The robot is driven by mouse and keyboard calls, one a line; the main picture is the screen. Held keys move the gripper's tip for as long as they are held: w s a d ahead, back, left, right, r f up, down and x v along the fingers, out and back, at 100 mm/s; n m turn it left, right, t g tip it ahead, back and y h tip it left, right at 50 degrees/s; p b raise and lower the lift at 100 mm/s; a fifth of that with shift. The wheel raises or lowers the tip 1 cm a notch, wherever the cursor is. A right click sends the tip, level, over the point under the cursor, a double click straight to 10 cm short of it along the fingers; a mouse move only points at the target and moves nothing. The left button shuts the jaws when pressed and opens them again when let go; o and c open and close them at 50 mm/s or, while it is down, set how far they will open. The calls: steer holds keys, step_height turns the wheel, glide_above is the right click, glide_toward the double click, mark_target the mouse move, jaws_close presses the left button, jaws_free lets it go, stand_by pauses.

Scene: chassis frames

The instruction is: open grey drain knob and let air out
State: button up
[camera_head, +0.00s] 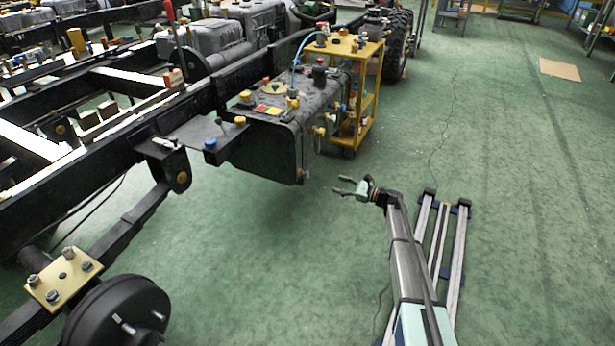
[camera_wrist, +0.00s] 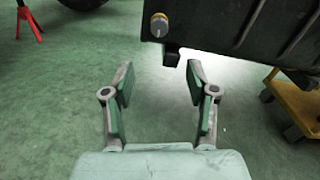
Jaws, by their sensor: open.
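The grey drain knob (camera_wrist: 159,25), with a brass-coloured rim, sits low on the near face of the black tank (camera_wrist: 215,28) in the wrist view. In the head view, the tank (camera_head: 268,150) hangs on the chassis side, and a small light spot at its lower right corner may be the same knob. My gripper (camera_head: 340,184) is open and empty, to the right of the tank's lower corner and apart from it. In the wrist view, my gripper's (camera_wrist: 158,75) two fingers are spread wide, with the knob above and between them in the picture.
A yellow trolley (camera_head: 374,103) stands just behind the tank; its corner shows at the right of the wrist view (camera_wrist: 303,106). A red stand (camera_wrist: 27,20) is at the upper left there. A wheel hub (camera_head: 118,312) is at the front left.

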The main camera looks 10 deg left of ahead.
mark_target(308, 175)
steer(key=b+x, duration=0.3)
steer(key=x, duration=1.3)
jaws_close()
